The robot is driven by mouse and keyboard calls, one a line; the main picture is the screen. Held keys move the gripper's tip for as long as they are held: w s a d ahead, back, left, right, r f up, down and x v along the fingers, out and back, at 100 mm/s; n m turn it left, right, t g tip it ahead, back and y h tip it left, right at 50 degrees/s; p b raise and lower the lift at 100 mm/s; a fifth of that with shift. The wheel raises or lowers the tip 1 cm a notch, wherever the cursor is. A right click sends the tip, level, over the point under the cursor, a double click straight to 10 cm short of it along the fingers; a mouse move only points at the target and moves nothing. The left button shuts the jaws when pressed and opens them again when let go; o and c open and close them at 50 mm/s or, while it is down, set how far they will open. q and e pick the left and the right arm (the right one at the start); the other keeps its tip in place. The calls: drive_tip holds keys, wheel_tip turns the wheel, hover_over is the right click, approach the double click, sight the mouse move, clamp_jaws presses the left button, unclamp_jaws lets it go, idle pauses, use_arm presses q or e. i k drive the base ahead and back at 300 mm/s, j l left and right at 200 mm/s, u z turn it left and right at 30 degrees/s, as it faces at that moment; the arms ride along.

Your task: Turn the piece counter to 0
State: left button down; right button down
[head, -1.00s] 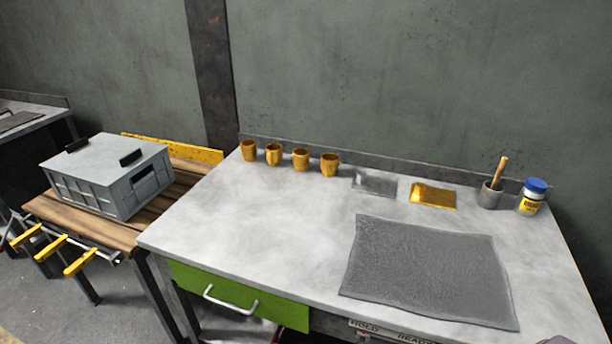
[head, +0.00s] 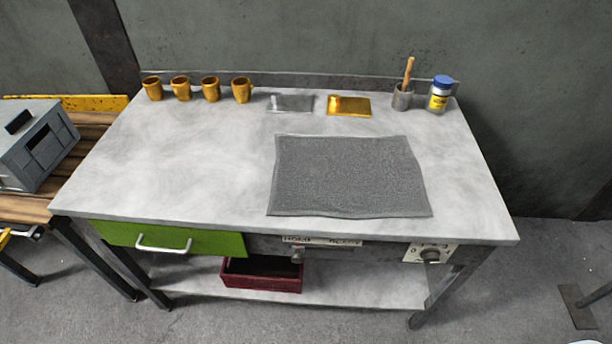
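The piece counter appears to be the pale plate with a dark round knob (head: 430,255) on the front of the metal table, near its right front corner. A 0 seems to show on the plate, but the other marks and the knob's setting are too small to read. Neither of my grippers is in the head view.
The metal table (head: 190,160) carries a grey mat (head: 345,175), several orange cups (head: 211,89), a brush in a pot (head: 402,96) and a blue-lidded jar (head: 438,94). A green drawer (head: 215,241) and a red bin (head: 262,273) are below. Floor in front is clear.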

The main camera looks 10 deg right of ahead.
sight(430, 258)
drive_tip(key=z, duration=1.35)
